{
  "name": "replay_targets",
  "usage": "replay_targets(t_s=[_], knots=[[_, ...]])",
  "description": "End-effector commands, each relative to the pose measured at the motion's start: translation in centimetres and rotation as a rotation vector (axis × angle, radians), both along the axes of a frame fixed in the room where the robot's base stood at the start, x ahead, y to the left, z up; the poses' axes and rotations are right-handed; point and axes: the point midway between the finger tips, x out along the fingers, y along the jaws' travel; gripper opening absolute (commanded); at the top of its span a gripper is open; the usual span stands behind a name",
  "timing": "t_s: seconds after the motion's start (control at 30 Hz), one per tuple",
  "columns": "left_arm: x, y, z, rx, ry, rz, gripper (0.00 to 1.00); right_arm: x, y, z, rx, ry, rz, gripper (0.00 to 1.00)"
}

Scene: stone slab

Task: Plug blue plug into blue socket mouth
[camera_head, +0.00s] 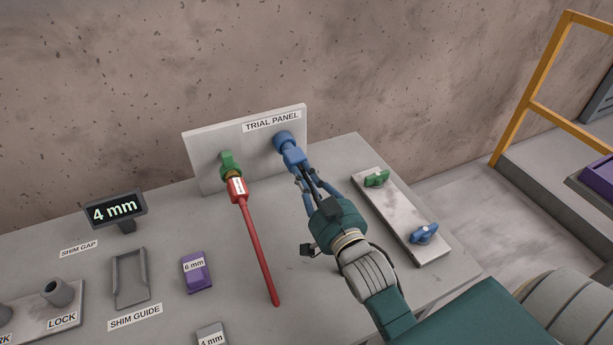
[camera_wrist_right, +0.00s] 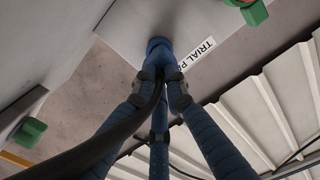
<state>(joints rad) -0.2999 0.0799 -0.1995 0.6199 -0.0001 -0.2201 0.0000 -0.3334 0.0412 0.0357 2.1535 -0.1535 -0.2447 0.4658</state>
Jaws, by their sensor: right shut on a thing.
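The trial panel (camera_head: 205,150) stands upright at the back of the stone slab, with a blue socket (camera_head: 281,137) at its upper right. My right gripper (camera_head: 302,180) is shut on the blue plug (camera_head: 293,157), directly in front of the blue socket. Plug and socket look in line and touching; I cannot tell how deep the plug sits. In the right wrist view, the fingers of my right gripper (camera_wrist_right: 158,92) close around a blue body (camera_wrist_right: 158,50) against the panel. Plug and socket blend together there. My left gripper is not in view.
A green socket (camera_head: 227,160) left of the blue one holds a red-handled tool (camera_head: 258,245) reaching forward over the slab. A plate (camera_head: 398,213) with green and blue knobs lies right of my arm. A 4 mm display (camera_head: 115,210), shim guide (camera_head: 130,278) and purple block (camera_head: 196,272) are left.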

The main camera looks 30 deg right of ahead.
Motion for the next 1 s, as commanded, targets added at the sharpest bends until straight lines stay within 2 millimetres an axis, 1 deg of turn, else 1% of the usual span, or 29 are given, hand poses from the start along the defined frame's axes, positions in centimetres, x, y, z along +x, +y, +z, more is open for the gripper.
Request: replay_targets(t_s=[0.87, 0.9, 0.97, 1.0], knots=[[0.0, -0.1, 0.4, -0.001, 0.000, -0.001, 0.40, 2.2, -0.1, 0.1, 0.000, -0.001, 0.001, 0.00], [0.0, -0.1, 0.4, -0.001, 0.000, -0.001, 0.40, 2.1, -0.1, 0.0, 0.000, -0.001, 0.001, 0.19], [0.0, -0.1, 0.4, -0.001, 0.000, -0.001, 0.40, 2.1, -0.1, 0.0, 0.000, -0.001, 0.001, 0.31], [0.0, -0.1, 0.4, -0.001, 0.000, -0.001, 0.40, 2.1, -0.1, 0.0, 0.000, -0.001, 0.001, 0.33]])
